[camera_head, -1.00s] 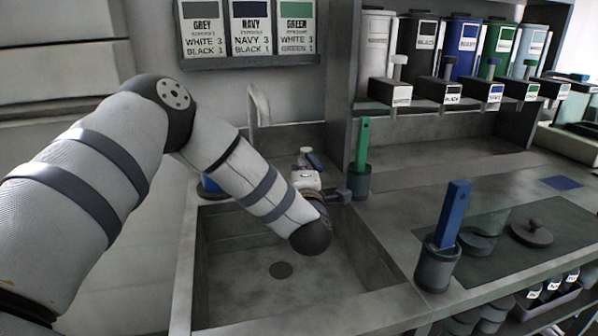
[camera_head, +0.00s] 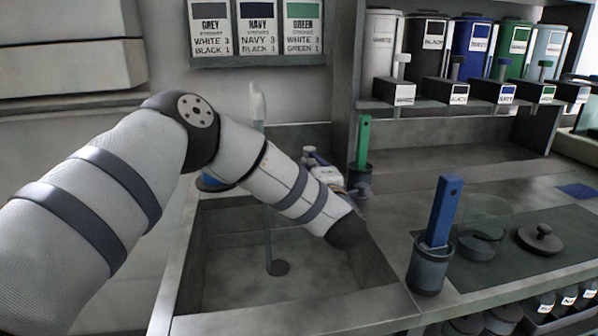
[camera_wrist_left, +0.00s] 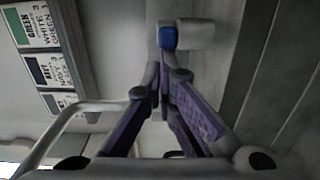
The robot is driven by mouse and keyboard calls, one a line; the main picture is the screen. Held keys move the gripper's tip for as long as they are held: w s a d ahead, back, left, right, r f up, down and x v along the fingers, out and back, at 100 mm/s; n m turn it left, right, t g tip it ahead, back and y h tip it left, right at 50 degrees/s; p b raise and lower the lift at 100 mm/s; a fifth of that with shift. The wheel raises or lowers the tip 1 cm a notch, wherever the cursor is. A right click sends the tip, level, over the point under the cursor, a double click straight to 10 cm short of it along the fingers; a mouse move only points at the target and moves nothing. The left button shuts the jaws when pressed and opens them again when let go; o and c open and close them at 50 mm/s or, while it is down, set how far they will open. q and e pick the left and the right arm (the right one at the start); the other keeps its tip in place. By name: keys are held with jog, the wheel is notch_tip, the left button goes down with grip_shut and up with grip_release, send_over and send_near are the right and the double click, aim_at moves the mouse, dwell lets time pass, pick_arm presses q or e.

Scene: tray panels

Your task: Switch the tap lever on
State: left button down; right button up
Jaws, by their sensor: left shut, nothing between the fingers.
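The tap's pale curved neck (camera_head: 257,100) rises behind the sink, partly covered by my left arm. A thin grey column like running water (camera_head: 268,240) falls to the drain. The tap lever cannot be made out for certain in the head view. My left gripper (camera_head: 361,190) is beyond the forearm's end near the sink's back right corner, mostly hidden. In the wrist view its purple fingers (camera_wrist_left: 165,105) are shut and empty. A white cylinder (camera_wrist_left: 197,33) with a blue end lies beyond the fingertips. The tap's curved tube (camera_wrist_left: 65,125) is to their left.
A green-handled tool (camera_head: 363,140) stands in a cup by the sink's back right corner. A blue-handled tool (camera_head: 443,208) stands in a cup (camera_head: 429,268) on the counter. Dispensers (camera_head: 425,45) line the back shelf. The sink (camera_head: 225,290) is open below my arm.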

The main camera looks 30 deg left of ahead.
pick_arm(q)
jog(key=shift+w+d+b, duration=0.45)
jog(key=shift+w+d, duration=1.05)
notch_tip(320, 180, up, 10)
dwell(0.6)
